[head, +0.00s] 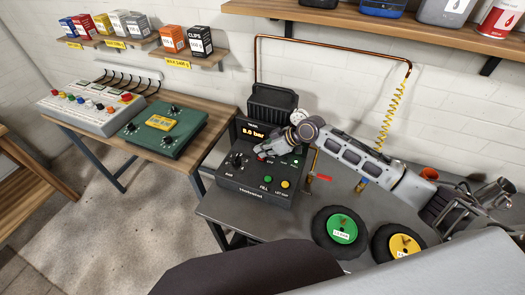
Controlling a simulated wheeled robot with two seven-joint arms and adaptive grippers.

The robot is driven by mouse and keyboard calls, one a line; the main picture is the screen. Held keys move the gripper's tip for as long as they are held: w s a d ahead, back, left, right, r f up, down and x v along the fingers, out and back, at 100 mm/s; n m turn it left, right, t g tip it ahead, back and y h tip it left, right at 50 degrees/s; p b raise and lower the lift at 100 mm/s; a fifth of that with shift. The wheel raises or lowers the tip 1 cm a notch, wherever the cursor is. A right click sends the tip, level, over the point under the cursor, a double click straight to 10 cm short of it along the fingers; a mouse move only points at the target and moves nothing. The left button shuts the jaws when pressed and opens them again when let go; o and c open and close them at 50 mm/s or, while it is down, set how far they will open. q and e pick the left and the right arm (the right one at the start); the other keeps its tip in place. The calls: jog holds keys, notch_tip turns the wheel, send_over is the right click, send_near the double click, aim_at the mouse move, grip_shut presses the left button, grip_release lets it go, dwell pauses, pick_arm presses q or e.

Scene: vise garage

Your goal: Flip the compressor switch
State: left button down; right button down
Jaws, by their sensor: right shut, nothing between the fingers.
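The dark compressor control box (256,190) sits on the grey bench, with a lit display reading about 8.0 bar (253,133). Its top face has a black knob (236,160), a green button (268,179) and a yellow button (285,184). My right gripper (262,152) is shut and empty, with its fingertips low over the upper middle of this panel. A small patch of red shows at the fingertips; whether they touch it I cannot tell. The gripper covers part of the panel, and I cannot make out the switch or its position. My left gripper is not in view.
A black ribbed unit (271,103) stands behind the box. Two wheels, with green (342,229) and yellow (398,243) hubs, lie at the bench front. A coiled yellow hose (390,115) hangs behind my arm. A wooden table (185,92) with other panels stands left.

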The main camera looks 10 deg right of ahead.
jog(key=shift+w+d+f, duration=0.1)
jog(key=shift+w+d, duration=0.05)
jog(key=shift+d, duration=0.05)
jog(key=shift+w+d, duration=0.3)
jog(key=shift+w, duration=0.15)
jog(key=v, duration=1.2)
dwell(0.5)
dwell(0.6)
